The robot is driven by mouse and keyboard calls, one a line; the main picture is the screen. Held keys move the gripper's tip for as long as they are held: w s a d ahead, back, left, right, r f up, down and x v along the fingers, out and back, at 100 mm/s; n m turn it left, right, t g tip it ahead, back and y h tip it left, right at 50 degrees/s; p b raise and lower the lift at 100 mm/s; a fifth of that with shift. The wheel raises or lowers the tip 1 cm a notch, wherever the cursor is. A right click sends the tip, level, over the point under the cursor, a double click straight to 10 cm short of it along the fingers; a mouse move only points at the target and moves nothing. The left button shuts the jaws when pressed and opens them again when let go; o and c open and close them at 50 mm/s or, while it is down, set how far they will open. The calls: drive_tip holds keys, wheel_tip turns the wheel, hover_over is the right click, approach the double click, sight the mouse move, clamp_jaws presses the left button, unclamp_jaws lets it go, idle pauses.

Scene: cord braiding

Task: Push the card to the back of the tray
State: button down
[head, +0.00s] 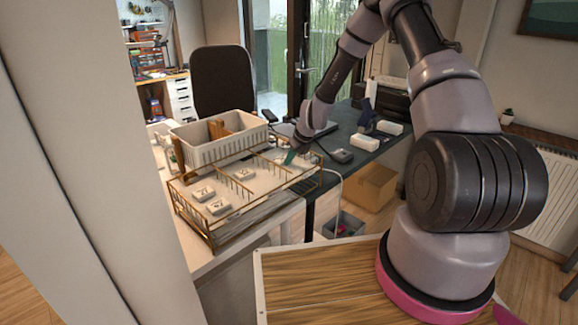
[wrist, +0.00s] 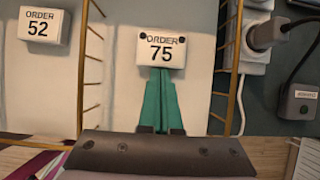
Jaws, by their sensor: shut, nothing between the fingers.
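The card marked ORDER 75 (wrist: 161,50) is a white block with two dark dots near its top corners. It lies in a lane of the gold wire tray (head: 262,184), between two wire dividers. My gripper (wrist: 162,71) is shut, and its teal fingers lie side by side with nothing between them. The fingertips meet the near edge of the card; I cannot tell if they press on it. In the head view my gripper (head: 289,158) is low over the tray's right end, and I cannot make out this card clearly there.
A second card, ORDER 52 (wrist: 44,26), lies in the lane to the left. Other white cards (head: 204,194) lie in the tray's left part. A pale basket (head: 222,135) stands behind the tray. A power strip (wrist: 229,57) and black plug (wrist: 266,34) lie just right of the tray.

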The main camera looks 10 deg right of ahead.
sight(271, 157)
drive_tip(key=shift+w+a, duration=0.85)
drive_tip(key=shift+w, duration=0.3)
drive_tip(key=shift+w+a, duration=0.8)
drive_tip(key=shift+w, duration=0.3)
drive_tip(key=shift+w+a, duration=0.85)
drive_tip(key=shift+w, duration=0.3)
idle(0.4)
drive_tip(key=shift+v, duration=2.9)
drive_tip(key=shift+s, duration=0.1)
